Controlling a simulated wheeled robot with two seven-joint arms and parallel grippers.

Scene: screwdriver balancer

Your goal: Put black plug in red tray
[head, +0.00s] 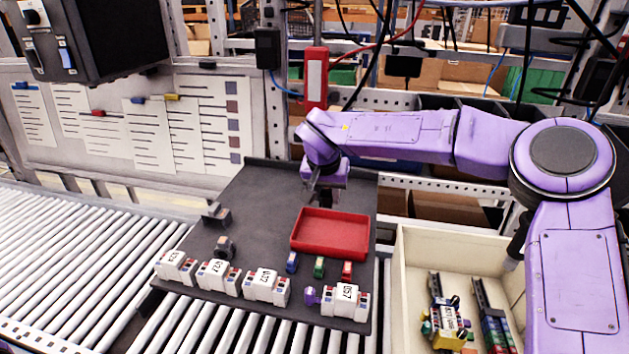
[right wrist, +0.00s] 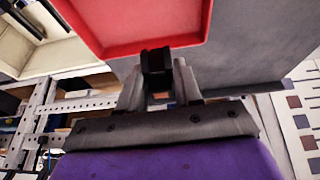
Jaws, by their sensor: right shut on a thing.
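The red tray (head: 331,234) lies on the dark board, towards its right side, and looks empty. It also shows from close by in the right wrist view (right wrist: 135,22). My right gripper (head: 322,196) is at the back edge of the tray, pointing down. In the right wrist view its fingers (right wrist: 157,85) are shut on a black plug (right wrist: 155,60), which shows between the fingertips and overlaps the tray's edge in that view. My left gripper is not in view.
The dark board (head: 190,240) sits on a roller conveyor (head: 70,250). Several white labelled blocks (head: 265,286) line its front. Blue, green and red plugs (head: 319,267) stand just in front of the tray. A beige bin (head: 410,255) with coloured parts is at right.

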